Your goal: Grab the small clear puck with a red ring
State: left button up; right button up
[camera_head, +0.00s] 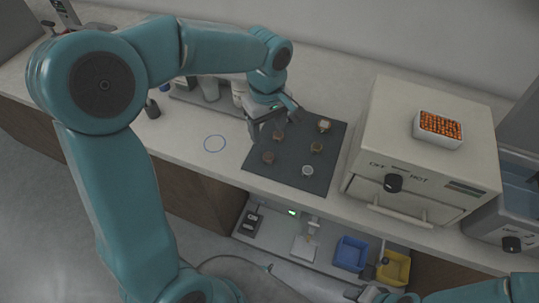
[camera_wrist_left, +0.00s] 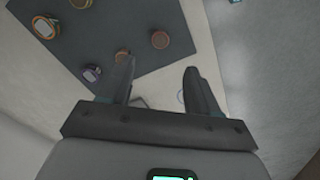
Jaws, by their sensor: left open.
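Several small round pucks stand spread on a dark grey mat (camera_head: 256,174). A pale, clear-looking one (camera_head: 307,171) is near the front edge. A light-topped one (camera_head: 323,125) is at the back, a golden one (camera_head: 316,147) at the right, and reddish-brown ones (camera_head: 268,157) at the left. I cannot tell which has a red ring. My left gripper (camera_head: 279,122) is over the mat's back left, close to a brownish puck (camera_head: 279,136). In the left wrist view the left gripper (camera_wrist_left: 159,70) is open and empty, with pucks (camera_wrist_left: 160,40) beyond its fingers. My right arm shows at the lower right; its jaws are unclear.
A cream oven-like box (camera_head: 372,165) stands right of the mat, with a white tray of orange pieces (camera_head: 438,130) on top. A blue circle (camera_head: 214,143) marks the bench left of the mat. Blue (camera_head: 350,254) and yellow (camera_head: 394,267) bins are on a lower shelf.

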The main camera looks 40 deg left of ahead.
pick_arm(q)
send_over(268, 156)
notch_tip(268, 156, down, 4)
jog(key=shift+f, duration=0.25)
jog(key=shift+s+f, duration=0.1)
jog(key=shift+f, duration=0.45)
notch_tip(268, 156, down, 4)
jog(key=shift+f+p, duration=0.25)
jog(key=shift+p, duration=0.1)
jog(key=c, duration=1.1)
